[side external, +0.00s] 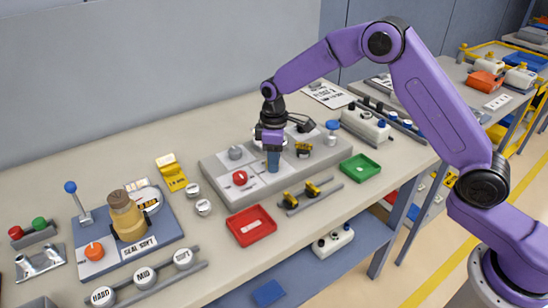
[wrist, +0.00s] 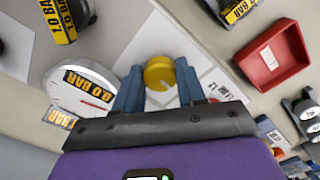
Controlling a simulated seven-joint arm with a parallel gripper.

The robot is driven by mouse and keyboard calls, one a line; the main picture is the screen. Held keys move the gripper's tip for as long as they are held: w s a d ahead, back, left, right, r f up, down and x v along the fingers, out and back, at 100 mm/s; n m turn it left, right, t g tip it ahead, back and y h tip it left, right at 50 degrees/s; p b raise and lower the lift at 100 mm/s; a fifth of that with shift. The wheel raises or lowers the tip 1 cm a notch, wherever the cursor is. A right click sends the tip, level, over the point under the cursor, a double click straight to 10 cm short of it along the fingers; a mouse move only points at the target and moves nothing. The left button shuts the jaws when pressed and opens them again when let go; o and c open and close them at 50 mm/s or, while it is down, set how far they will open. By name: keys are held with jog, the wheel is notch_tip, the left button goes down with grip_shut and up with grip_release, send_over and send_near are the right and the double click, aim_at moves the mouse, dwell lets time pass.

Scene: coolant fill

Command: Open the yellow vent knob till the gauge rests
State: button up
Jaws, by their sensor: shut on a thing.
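The yellow vent knob (wrist: 159,70) shows in the wrist view between the blue fingers of my gripper (wrist: 159,86). The gripper is shut on it, one finger on each side. In the side external view my gripper (side external: 273,160) points down over the grey panel and hides the knob. The gauge (wrist: 70,100) is a round white dial left of the gripper in the wrist view.
A red tray (side external: 251,225) stands in front of the panel and a green tray (side external: 360,167) to its right. A red knob (side external: 240,178) sits left of my gripper on the panel. A pump-like unit on a blue plate (side external: 160,240) stands at the left.

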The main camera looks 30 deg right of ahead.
jog(key=o, duration=1.1)
jog(key=shift+c, duration=0.2)
jog(key=shift+r, duration=0.1)
notch_tip(320, 180, up, 17)
jog(key=shift+r, duration=0.15)
jog(key=s+d+f+n, duration=0.1)
jog(key=s+d, duration=0.1)
jog(key=s, duration=1.2)
jog(key=s+d+f+n, duration=0.1)
jog(key=s+f, duration=0.1)
jog(key=s, duration=1.3)
jog(key=s+d+f, duration=0.3)
jog(key=s+d, duration=0.4)
jog(key=s, duration=0.3)
jog(key=shift+f, duration=0.3)
